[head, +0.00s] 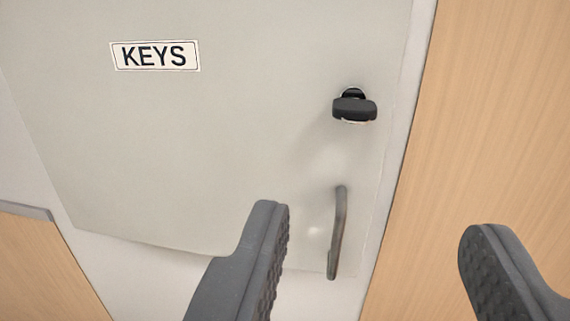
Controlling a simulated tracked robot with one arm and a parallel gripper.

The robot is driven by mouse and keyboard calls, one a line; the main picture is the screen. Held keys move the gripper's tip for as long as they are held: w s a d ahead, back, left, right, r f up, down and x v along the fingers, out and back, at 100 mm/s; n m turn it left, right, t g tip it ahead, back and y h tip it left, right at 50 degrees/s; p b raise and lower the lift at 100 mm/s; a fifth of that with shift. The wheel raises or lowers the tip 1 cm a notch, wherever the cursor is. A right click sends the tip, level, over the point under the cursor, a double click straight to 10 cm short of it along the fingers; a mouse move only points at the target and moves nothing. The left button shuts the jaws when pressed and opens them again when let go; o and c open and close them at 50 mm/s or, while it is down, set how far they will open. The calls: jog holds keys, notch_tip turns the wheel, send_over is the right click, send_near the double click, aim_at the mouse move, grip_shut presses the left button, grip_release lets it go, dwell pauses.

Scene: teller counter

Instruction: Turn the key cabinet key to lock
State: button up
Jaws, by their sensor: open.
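The key cabinet (200,150) is a pale grey door with a KEYS label (155,56) at its upper left. A black key (354,108) sits in the lock near the door's right edge, its wide head lying roughly horizontal in the picture. A dark bar handle (338,232) is below it. My gripper (375,235) is open and empty, its two dark ribbed fingers wide apart at the bottom of the picture. The key shows above the gap between the fingertips, and neither finger touches it. The handle shows between the fingers, nearer the left one.
A wood-grain panel (490,120) runs along the right of the cabinet. Another wooden surface (45,265) with a grey edge is at the lower left. The door face around the key is clear, apart from the handle below.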

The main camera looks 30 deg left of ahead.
aim_at(355, 118)
jog(key=p+x, duration=0.2)
jog(key=x, duration=1.1)
jog(key=shift+w+a+f+p, duration=0.1)
jog(key=shift+w+a+p, duration=0.15)
jog(key=shift+a+p, duration=0.1)
jog(key=shift+c, duration=0.3)
jog(key=c, duration=0.9)
